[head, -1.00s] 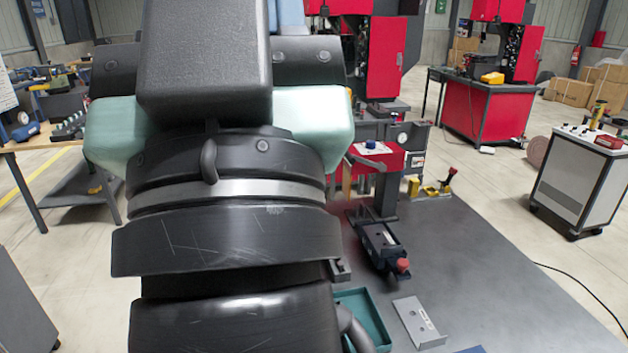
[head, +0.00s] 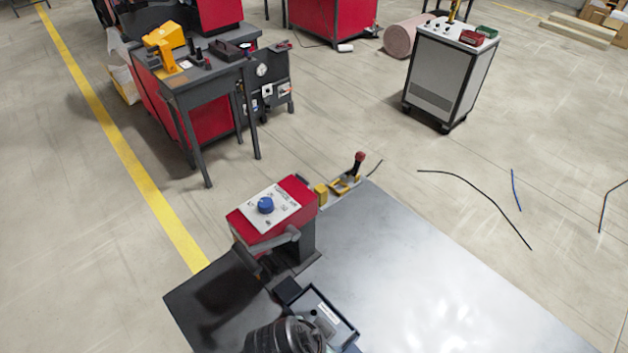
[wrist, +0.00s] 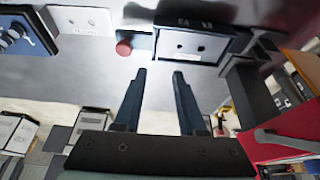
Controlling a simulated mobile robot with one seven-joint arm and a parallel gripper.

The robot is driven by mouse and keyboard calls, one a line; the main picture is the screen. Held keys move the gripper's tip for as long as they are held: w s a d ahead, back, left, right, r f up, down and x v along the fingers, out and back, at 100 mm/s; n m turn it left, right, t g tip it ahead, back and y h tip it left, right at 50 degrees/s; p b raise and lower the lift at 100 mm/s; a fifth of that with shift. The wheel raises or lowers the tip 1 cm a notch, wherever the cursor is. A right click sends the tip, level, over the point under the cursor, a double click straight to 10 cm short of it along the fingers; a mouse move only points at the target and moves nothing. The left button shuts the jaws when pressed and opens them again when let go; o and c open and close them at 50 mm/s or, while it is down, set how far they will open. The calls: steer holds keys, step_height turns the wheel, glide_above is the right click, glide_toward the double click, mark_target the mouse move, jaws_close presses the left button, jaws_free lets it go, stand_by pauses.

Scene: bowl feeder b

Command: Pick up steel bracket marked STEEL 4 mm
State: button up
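A pale grey metal plate (wrist: 82,20) with a small label and holes lies on the grey table at the upper left of the wrist view. It looks like the steel bracket, but its marking is too small to read. My gripper (wrist: 161,72) shows in the wrist view with its two dark fingers apart and nothing between them. It is apart from the plate, which lies up and to the left of the fingertips in that picture. The plate is not visible in the head view now.
A blue holder (wrist: 25,38) with dark parts is at the far left. A red control box (head: 272,213) stands on the table (head: 430,290), whose right part is clear.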

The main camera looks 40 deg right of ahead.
glide_above(343, 343)
steer(key=a, duration=0.3)
steer(key=f, duration=0.6)
steer(key=shift+s+d+p, duration=0.2)
steer(key=shift+s+p, duration=0.05)
steer(key=shift+p, duration=0.05)
steer(key=shift+w+d+f, duration=0.15)
steer(key=shift+d+f, duration=0.15)
steer(key=shift+f, duration=0.35)
steer(key=shift+p+x, duration=0.65)
steer(key=shift+x, duration=1.7)
jaws_close()
steer(key=shift+r, duration=0.1)
